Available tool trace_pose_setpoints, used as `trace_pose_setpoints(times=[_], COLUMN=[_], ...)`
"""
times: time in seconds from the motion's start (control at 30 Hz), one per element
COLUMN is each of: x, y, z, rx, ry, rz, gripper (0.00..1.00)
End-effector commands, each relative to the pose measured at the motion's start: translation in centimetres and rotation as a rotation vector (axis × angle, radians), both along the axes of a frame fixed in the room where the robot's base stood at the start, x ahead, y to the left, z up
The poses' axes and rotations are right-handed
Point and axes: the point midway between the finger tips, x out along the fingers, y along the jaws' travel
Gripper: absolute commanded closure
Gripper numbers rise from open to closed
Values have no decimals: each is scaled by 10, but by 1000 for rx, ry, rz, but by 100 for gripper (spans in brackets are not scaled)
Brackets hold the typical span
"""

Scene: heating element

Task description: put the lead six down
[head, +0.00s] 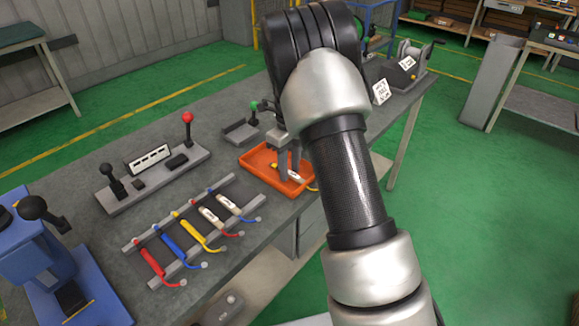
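A lead with a white body (296,176) and yellow ends is in the orange tray (252,158), low over or on its floor. I see no number on it, so I cannot tell whether it is lead six. My gripper (290,173) points down into the tray, with its fingertips at this lead. A gap shows between the fingers higher up. Whether they are closed on the lead is too small to tell. My arm covers the tray's upper right side.
A rack (150,284) left of the tray holds several coloured leads. Behind it stands a lever panel (125,193). A small grey tray (241,133) is behind the orange one. A blue machine (60,275) is at lower left. A winch-like device (410,62) stands at the far end.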

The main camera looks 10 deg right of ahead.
Motion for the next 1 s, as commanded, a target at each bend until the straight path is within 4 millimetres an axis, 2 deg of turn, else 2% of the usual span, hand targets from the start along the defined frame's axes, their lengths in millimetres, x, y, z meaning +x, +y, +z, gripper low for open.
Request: trace_pose_setpoints(times=[0.23, 0.33, 0.7, 0.8, 1.0], x=[1, 1, 2, 2, 0], y=[0, 0, 0, 0, 0], z=[4, 13, 89, 105, 124], rx=[0, 0, 0, 1, 2], ry=[-2, -4, -6, -6, -8], rz=[0, 0, 1, 0, 13], gripper=[69, 69, 69, 69, 69])
